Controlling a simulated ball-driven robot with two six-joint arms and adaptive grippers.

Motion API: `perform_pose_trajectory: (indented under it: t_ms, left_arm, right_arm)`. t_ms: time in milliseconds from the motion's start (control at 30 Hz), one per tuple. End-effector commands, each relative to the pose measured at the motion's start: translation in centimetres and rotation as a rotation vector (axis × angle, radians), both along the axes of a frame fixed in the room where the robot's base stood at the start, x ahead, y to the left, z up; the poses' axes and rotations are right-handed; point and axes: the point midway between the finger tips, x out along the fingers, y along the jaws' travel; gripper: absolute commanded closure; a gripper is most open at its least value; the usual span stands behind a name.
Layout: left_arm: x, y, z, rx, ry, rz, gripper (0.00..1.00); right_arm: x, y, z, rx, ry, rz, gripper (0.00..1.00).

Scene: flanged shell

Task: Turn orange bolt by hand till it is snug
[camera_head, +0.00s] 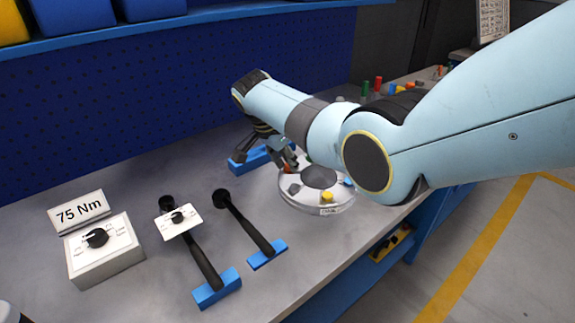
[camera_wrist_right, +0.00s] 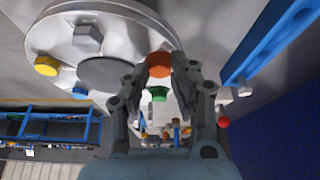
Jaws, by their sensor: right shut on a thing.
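The flanged shell (camera_head: 330,208) is a round pale metal cover lying on the bench, with coloured bolts around its rim. It fills the upper left of the right wrist view (camera_wrist_right: 130,40). The orange bolt (camera_wrist_right: 159,65) sits at the shell's edge between the fingertips of my right gripper (camera_wrist_right: 160,68). In the head view the orange bolt (camera_head: 288,168) is partly hidden by that gripper (camera_head: 284,162), which reaches down from my arm. The right gripper is shut on the orange bolt's head. My left gripper is not in view.
A yellow bolt (camera_head: 327,197) and a blue bolt (camera_head: 348,182) sit on the shell. Two black-handled wrenches (camera_head: 248,228) (camera_head: 203,262) rest on blue holders. A control box (camera_head: 103,247) stands by a "75 Nm" sign (camera_head: 79,210). A blue pegboard (camera_head: 200,85) backs the bench.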

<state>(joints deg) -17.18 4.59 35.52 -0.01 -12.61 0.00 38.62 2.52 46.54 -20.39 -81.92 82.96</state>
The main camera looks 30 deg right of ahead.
Motion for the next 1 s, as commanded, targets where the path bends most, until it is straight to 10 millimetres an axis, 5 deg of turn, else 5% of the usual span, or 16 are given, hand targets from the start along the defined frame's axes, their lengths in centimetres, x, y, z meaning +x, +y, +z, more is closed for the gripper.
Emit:
perform_pose_trajectory:
  t_ms: [700, 733, 900, 1000]
  left_arm:
    - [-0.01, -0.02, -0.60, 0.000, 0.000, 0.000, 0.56]
    - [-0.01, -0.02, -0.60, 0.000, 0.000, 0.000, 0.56]
    - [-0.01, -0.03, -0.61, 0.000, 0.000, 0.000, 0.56]
    - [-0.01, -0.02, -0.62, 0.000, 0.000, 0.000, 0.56]
  right_arm:
    - [0.60, -0.22, 0.71, -0.005, -0.015, -0.077, 1.00]
    - [0.60, -0.22, 0.71, -0.005, -0.015, -0.076, 0.74]
    - [0.43, -0.15, 0.49, -0.004, -0.010, -0.076, 0.54]
    - [0.35, -0.12, 0.38, -0.003, -0.008, -0.076, 0.54]
